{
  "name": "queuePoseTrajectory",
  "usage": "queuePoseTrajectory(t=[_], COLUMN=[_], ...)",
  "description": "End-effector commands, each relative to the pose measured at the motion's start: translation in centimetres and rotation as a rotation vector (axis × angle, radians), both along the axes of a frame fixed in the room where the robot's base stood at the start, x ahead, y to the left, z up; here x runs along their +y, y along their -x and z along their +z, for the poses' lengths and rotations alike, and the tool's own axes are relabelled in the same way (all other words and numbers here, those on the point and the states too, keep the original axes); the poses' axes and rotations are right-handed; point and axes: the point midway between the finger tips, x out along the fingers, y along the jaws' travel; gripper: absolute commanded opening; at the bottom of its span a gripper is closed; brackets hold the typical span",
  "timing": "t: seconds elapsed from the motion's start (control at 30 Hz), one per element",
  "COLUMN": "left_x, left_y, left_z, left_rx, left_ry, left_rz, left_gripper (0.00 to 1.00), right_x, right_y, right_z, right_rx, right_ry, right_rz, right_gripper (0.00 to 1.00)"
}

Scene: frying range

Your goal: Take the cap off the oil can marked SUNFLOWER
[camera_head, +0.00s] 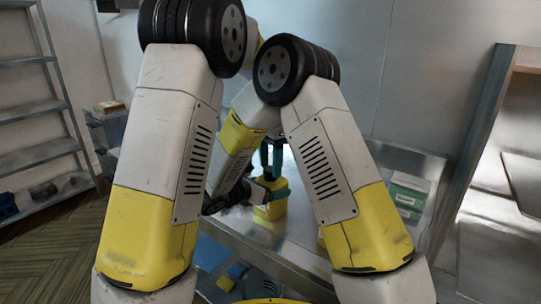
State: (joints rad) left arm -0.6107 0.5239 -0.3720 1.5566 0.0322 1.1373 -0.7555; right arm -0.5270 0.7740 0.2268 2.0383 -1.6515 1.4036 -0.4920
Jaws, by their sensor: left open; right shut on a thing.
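A small yellow can (269,211) stands on the metal counter, beyond my two raised arms. No marking on it can be read, so I cannot tell whether it says SUNFLOWER. My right gripper (277,189) reaches in from the can's left side, its teal fingers shut around the can's upper part. My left gripper (271,153) points down just above the can, its teal fingers open. The cap is hidden by the fingers, and I cannot tell whether the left fingers touch it.
The metal counter (303,247) has green and white boxes (408,190) at its right. Blue items (236,270) lie lower at the front. A grey shelf rack (40,150) stands at left. My arm links hide much of the counter.

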Motion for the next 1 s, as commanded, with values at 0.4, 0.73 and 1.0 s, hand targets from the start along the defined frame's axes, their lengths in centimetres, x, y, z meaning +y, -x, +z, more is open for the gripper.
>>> queuePoseTrajectory(t=[0.4,0.73,1.0], left_x=[0.00,-0.01,0.00], left_y=[0.00,0.00,-0.02], left_z=[-0.20,-0.18,-0.15], left_rx=[0.000,0.000,0.000], left_ry=[0.000,0.000,-0.001], left_rz=[0.001,0.037,0.445], left_gripper=[0.32,0.00,0.00], right_x=[0.00,-0.01,-0.01], right_y=[-0.02,-0.01,-0.01], right_z=[0.04,0.04,0.04], right_rx=[-0.001,-0.001,-0.001], right_ry=[0.001,0.001,0.000], right_rz=[0.000,0.000,0.000], right_gripper=[0.00,0.00,0.00])
